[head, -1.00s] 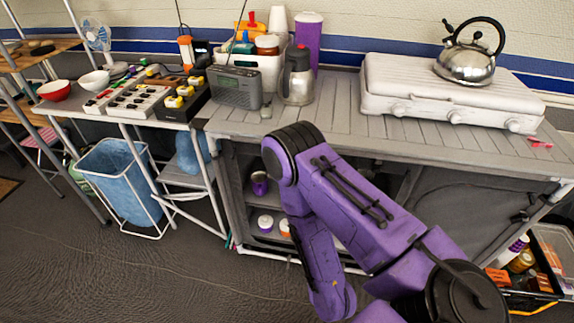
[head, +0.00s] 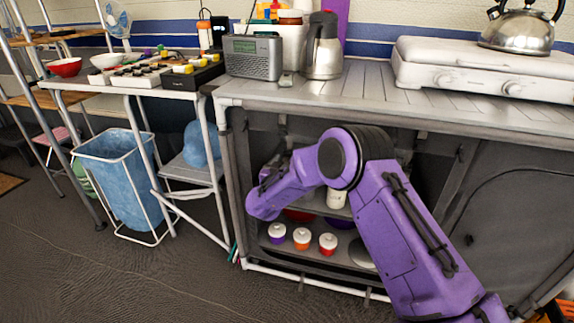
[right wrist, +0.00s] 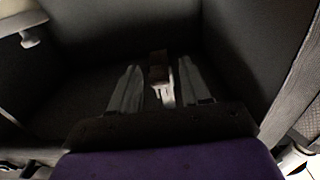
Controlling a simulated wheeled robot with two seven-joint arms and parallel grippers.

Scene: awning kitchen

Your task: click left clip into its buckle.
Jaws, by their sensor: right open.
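My right gripper (right wrist: 160,72) is open in the right wrist view, with two grey fingers pointing into a dark space. A small piece with a brown top and pale lower prongs (right wrist: 160,78) shows between the fingers. It looks like a clip or buckle part, but I cannot tell which, or whether the fingers touch it. In the head view my purple right arm bends in front of the open cabinet, and its fingers cannot be made out. No clip or buckle can be made out in the head view. My left gripper is not in view.
The cabinet under the counter (head: 480,112) holds several small lidded jars (head: 302,238) on its lower shelf. A blue bin (head: 120,178) stands to the left. A radio (head: 252,57), flask (head: 323,48) and white stove (head: 470,68) stand on top. Floor at front left is clear.

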